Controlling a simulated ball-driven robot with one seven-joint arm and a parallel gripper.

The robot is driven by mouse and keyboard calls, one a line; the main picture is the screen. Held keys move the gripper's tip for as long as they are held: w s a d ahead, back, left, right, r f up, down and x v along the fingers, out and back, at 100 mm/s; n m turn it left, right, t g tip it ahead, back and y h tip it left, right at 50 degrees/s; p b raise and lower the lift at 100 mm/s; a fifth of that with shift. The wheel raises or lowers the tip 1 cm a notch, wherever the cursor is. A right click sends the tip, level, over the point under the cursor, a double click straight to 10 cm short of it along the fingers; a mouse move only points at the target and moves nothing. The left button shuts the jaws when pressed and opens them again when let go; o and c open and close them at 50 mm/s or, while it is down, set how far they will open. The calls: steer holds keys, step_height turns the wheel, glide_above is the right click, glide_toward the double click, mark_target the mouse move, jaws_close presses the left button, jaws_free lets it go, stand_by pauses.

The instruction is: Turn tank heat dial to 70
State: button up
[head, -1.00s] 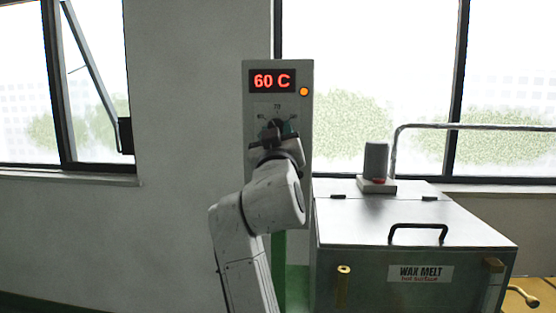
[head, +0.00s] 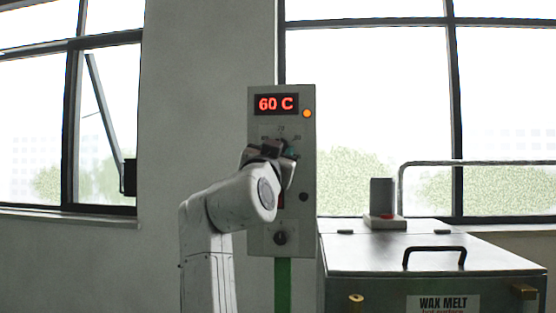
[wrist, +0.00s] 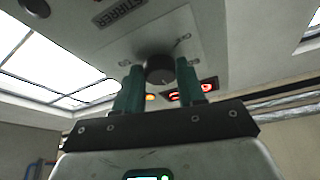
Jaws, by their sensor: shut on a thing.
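The control panel (head: 297,215) is a grey upright box with a red display (head: 276,104) reading 60 C. The tank heat dial (wrist: 160,68) is a dark round knob with scale marks around it. In the wrist view, it sits between the two green fingers of my gripper (wrist: 160,80), which is shut on it. In the head view, my gripper (head: 286,152) is at the panel below the display and hides the dial and its pointer. A 70 mark shows above the gripper.
An orange lamp (head: 307,114) is lit beside the display. A second knob (head: 280,238) sits lower on the panel; a STIRRER label (wrist: 120,12) shows in the wrist view. The wax melt tank (head: 440,258), with a handled lid, stands to the right.

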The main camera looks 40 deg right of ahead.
stand_by(0.3)
steer(key=o, duration=1.1)
steer(key=shift+c, duration=0.2)
steer(key=v, duration=1.1)
steer(key=shift+b, duration=0.3)
steer(key=shift+w, duration=0.1)
